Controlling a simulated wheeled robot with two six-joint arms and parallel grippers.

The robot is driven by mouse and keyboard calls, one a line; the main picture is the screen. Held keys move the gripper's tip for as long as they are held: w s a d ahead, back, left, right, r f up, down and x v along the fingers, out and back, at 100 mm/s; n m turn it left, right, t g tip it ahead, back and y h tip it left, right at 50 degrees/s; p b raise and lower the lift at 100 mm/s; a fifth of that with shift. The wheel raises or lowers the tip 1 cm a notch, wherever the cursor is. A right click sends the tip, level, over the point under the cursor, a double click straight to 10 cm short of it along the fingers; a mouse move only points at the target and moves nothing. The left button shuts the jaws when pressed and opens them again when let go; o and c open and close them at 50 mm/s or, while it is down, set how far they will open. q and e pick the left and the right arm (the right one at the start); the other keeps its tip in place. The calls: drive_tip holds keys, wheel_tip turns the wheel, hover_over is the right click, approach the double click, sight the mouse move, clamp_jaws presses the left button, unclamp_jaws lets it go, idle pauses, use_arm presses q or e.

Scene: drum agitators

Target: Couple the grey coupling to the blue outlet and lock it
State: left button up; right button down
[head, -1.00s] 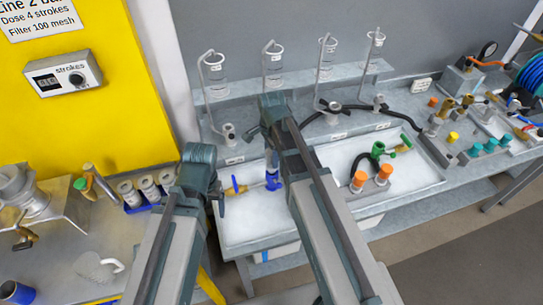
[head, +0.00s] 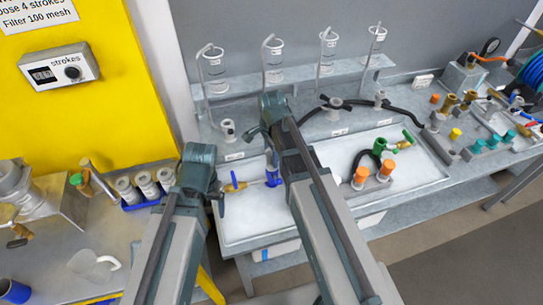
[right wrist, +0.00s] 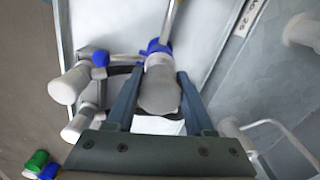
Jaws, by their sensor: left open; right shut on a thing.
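In the head view my right arm hides the coupling and fingertips.
A green valve (head: 379,146) and orange-capped stubs (head: 361,175) occupy the right of the tray (head: 325,151). In the right wrist view, grey stubs (right wrist: 68,86) stand left of the coupling. Glass cylinders (head: 273,67) line the back shelf. A yellow cabinet stands left.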

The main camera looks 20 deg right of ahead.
drive_tip(key=shift+f+b, duration=0.35)
drive_tip(key=shift+b, duration=0.05)
idle(0.5)
drive_tip(key=shift+c, duration=1)
unclamp_jaws()
drive_tip(key=shift+c, duration=0.4)
drive_tip(key=shift+r, duration=0.1)
wheel_tip(320, 180, up, 10)
drive_tip(key=p, duration=1)
